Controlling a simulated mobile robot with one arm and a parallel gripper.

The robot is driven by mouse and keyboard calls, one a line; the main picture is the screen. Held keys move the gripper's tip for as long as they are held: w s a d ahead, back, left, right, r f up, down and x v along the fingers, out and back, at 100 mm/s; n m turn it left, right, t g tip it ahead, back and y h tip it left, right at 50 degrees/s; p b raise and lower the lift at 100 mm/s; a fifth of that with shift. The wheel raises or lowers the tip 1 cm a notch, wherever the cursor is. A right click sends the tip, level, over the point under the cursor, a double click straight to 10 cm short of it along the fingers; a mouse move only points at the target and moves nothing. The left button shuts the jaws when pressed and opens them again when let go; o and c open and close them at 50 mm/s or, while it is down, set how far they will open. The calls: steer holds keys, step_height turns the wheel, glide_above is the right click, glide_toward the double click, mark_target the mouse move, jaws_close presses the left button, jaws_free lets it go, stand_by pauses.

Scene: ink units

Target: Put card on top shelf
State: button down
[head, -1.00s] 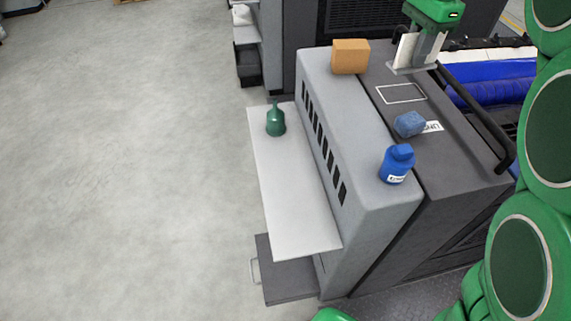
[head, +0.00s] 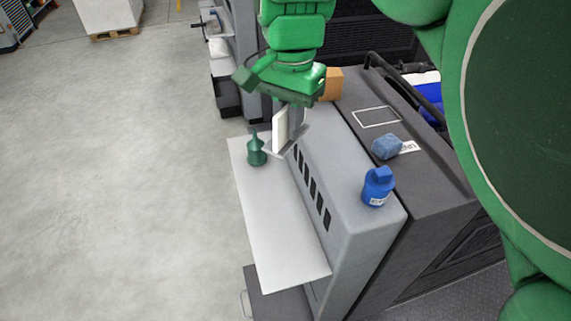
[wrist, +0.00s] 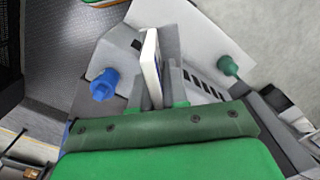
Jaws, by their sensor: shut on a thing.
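My gripper (head: 290,138) is shut on a white card (head: 280,131) that it holds upright. In the head view the card hangs above the inner edge of a pale flat shelf (head: 275,235) on the side of the grey machine, just right of a green oil can (head: 256,150). In the wrist view the card (wrist: 151,65) stands between the grey fingers. The bare shelf (wrist: 195,25) lies beyond it. I cannot tell whether the card touches anything below.
On the machine's top stand a blue bottle (head: 378,187), a blue sponge or cloth (head: 386,146) and an orange-brown box (head: 331,84). A label lies by the blue lump. A dark lower shelf (head: 262,297) sticks out below. The near part of the pale shelf is clear.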

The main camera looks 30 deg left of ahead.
steer(key=shift+t, duration=0.3)
steer(key=f, duration=3.9)
steer(key=shift+s+a, duration=0.15)
steer(key=shift+s, duration=0.25)
steer(key=shift+f, duration=0.1)
steer(key=c, duration=1.1)
jaws_free()
steer(key=shift+c, duration=0.2)
step_height(320, 180, up, 12)
steer(key=shift+o, duration=0.2)
